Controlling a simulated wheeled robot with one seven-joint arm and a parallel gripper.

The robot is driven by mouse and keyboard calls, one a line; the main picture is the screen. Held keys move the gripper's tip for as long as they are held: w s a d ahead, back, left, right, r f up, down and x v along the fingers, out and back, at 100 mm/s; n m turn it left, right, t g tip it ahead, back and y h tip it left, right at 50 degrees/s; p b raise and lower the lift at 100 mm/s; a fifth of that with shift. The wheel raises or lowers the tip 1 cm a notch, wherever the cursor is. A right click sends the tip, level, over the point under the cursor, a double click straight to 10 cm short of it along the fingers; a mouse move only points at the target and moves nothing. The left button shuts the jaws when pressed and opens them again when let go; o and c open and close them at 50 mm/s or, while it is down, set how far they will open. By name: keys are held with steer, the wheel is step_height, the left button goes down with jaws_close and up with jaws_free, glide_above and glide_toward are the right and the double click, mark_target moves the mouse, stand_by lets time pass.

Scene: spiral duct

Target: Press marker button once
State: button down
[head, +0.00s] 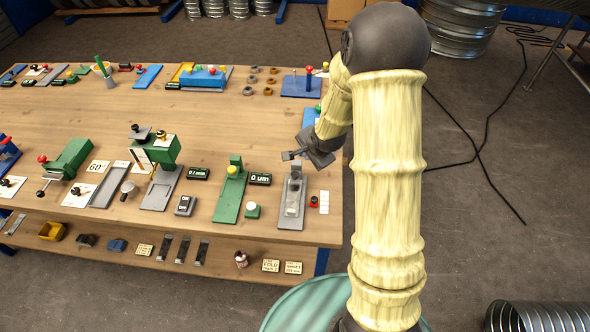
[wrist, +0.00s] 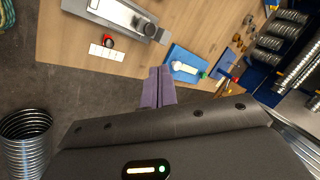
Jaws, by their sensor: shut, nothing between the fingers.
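No button carries a readable "marker" label. A small red-topped black button (head: 314,201) sits near the right edge of the bench, between a grey fixture and a white marked strip; it also shows in the wrist view (wrist: 108,41). A white-topped green button (head: 252,209) stands left of the grey fixture. My gripper (head: 289,155) is shut and empty, above the bench and behind the grey fixture in the head view. In the wrist view its closed fingers (wrist: 158,72) are apart from the red-topped button, which lies up and to the left.
The grey fixture (head: 291,212) stands left of the red-topped button, with the white strip (head: 324,203) at its right. A green stand (head: 229,198) and black displays (head: 260,179) are further left. A blue plate (wrist: 184,66) lies beside my fingers. Mid-bench is mostly clear.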

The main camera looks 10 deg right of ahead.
steer(key=w+a+f+m+t+y+p, duration=0.1)
steer(key=w+f+m+t+y+p, duration=0.1)
steer(key=w+f+m, duration=0.4)
steer(key=w+m+y+p, duration=0.1)
steer(key=w+m, duration=0.1)
steer(key=m, duration=0.1)
steer(key=shift+a+f, duration=0.2)
steer(key=shift+a, duration=0.05)
steer(key=b, duration=0.6)
glide_above(297, 176)
step_height(297, 176, down, 7)
steer(key=shift+r, duration=0.15)
steer(key=shift+w+d+f+b, duration=0.1)
steer(key=shift+f+b, duration=0.25)
steer(key=shift+f, duration=0.7)
stand_by(0.6)
steer(key=shift+f, duration=0.4)
